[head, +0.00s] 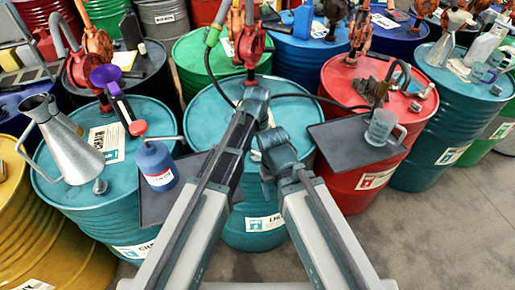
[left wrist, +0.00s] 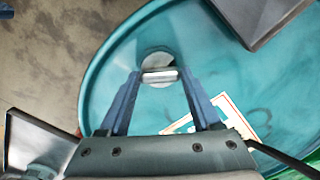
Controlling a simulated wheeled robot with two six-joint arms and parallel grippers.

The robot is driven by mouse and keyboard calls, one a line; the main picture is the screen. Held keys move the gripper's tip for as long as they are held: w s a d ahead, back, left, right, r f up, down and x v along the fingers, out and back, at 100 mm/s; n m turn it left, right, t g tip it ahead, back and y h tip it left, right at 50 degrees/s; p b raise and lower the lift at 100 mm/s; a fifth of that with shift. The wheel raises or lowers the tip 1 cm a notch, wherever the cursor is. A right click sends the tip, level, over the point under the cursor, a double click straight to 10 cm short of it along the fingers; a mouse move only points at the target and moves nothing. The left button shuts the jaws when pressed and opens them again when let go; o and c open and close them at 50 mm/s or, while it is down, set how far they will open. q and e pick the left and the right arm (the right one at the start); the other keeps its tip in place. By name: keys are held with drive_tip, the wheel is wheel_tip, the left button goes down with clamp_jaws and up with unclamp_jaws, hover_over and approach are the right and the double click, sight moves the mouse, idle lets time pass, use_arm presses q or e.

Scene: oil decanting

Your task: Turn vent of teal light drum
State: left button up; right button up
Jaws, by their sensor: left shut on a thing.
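The teal light drum (head: 205,110) stands in the middle of the head view, its white label (head: 264,223) partly readable. Its teal lid (left wrist: 110,65) fills much of the left wrist view. My left gripper (left wrist: 160,75) is shut on the vent (left wrist: 160,76), a small round metal fitting near the lid's rim, with a finger on each side. In the head view my arms cover the vent and the left gripper's fingertips. My right arm shows in the head view, but its gripper does not.
A red pump (head: 251,45) rises behind my arms.

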sight(257, 151)
use_arm(q)
drive_tip(key=n, duration=0.5)
drive_tip(key=shift+n, duration=0.7)
drive_tip(key=o, duration=1.4)
wheel_tip(257, 151, up, 14)
drive_tip(key=p, duration=1.3)
drive_tip(key=shift+f+p, duration=0.1)
drive_tip(key=shift+p, duration=0.3)
